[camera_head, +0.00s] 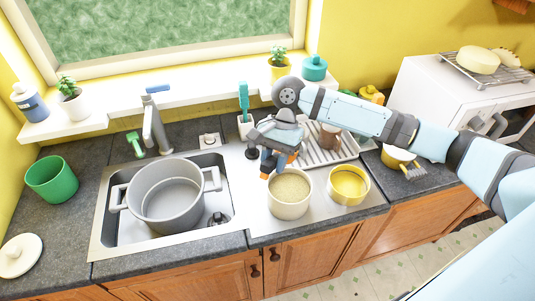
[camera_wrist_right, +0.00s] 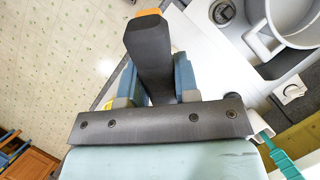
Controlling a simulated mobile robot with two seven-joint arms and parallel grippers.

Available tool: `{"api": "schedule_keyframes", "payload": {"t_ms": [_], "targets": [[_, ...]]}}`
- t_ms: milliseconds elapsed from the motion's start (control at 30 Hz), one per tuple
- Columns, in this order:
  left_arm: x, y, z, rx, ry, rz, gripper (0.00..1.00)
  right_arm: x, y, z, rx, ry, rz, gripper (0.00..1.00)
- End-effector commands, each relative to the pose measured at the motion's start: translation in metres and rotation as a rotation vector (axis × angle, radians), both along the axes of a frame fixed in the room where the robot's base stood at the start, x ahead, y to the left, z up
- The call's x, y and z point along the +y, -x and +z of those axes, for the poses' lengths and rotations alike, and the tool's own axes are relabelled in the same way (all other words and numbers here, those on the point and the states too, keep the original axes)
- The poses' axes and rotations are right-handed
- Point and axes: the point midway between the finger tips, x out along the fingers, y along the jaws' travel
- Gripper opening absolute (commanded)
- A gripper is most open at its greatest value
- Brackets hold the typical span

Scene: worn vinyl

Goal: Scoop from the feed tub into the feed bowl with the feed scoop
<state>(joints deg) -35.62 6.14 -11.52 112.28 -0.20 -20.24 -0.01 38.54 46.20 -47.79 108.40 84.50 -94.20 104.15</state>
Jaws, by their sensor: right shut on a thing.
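The feed tub (camera_head: 290,196), a cream round tub with beige grain inside, stands on the steel ledge right of the sink. The feed bowl (camera_head: 349,186) is yellow, stands just right of the tub, and shows only plain yellow inside. My right gripper (camera_head: 276,163) is over the tub's back left edge. It is shut on the feed scoop (camera_wrist_right: 150,45). In the right wrist view a dark handle with an orange end shows between the blue fingers; the scoop's pan is hidden, so I cannot tell whether it holds grain. My left gripper is in neither view.
A grey two-handled pot (camera_head: 165,197) sits in the sink left of the tub. A tap (camera_head: 153,127) rises behind it. A drying rack (camera_head: 322,152) with a brown cup lies behind, partly under my right arm. A yellow pan (camera_head: 397,160) is further right.

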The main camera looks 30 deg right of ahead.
Motion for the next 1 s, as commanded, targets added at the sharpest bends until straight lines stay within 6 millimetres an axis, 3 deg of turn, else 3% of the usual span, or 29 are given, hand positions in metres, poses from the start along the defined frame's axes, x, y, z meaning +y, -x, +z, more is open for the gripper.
{"api": "schedule_keyframes", "payload": {"t_ms": [100, 233, 667, 1000], "targets": [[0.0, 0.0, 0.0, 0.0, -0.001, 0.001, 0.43, -0.008, -0.002, 0.004, 0.062, -0.108, -0.255, 0.01], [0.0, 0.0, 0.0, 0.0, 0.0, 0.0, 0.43, -0.01, -0.005, 0.008, 0.079, -0.17, -0.382, 0.01], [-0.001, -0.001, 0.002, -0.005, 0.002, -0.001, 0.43, -0.01, -0.007, 0.011, 0.081, -0.185, -0.409, 0.01], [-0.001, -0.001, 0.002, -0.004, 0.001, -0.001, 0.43, -0.025, -0.009, -0.008, 0.17, -0.372, -0.409, 0.01]]}}
